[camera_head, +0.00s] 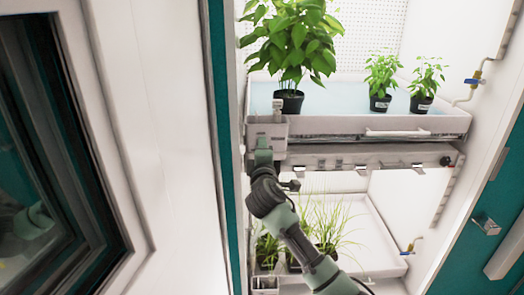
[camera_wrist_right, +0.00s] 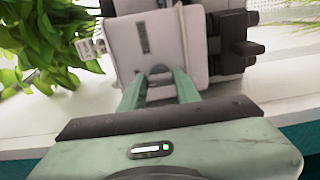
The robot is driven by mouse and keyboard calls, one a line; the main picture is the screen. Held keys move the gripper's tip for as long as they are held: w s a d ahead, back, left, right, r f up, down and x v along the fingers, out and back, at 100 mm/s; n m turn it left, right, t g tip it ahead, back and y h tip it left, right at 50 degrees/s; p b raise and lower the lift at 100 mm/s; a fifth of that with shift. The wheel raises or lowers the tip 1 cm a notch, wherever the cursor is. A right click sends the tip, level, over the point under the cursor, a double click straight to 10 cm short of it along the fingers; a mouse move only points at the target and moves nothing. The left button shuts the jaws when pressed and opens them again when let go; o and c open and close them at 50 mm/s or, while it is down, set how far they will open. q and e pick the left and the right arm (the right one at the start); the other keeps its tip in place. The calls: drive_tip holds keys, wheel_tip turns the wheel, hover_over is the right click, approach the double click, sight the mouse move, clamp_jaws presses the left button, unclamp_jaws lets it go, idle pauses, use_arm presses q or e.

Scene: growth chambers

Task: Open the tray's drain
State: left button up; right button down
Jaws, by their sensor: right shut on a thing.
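The upper tray (camera_head: 350,124) is a white, shallow tray with pale blue liquid, on the chamber's upper shelf. A pale grey box (camera_head: 267,130) is at its front left corner; the box (camera_wrist_right: 150,42) fills the middle of the right wrist view, with a dark slot in its face. A dark knob-like part (camera_wrist_right: 243,48) sticks out to its right. My right gripper (camera_head: 263,152) reaches up to the box from below. In the wrist view its fingers (camera_wrist_right: 160,85) are shut on a small part low on the box; they partly hide it. My left gripper is not in view.
A large leafy plant (camera_head: 292,40) stands close behind the box, with two small pots (camera_head: 380,102) (camera_head: 422,104) farther right. A blue-handled valve (camera_head: 473,81) is on the right wall. A lower tray (camera_head: 375,235) holds grassy plants. A white door (camera_head: 160,150) stands at left.

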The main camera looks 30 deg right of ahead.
drive_tip(key=c, duration=1)
unclamp_jaws()
drive_tip(key=b+v, duration=0.1)
drive_tip(key=v, duration=0.6)
drive_tip(key=shift+s+a+b, duration=0.15)
drive_tip(key=shift+s+b, duration=0.2)
drive_tip(key=shift+s, duration=0.05)
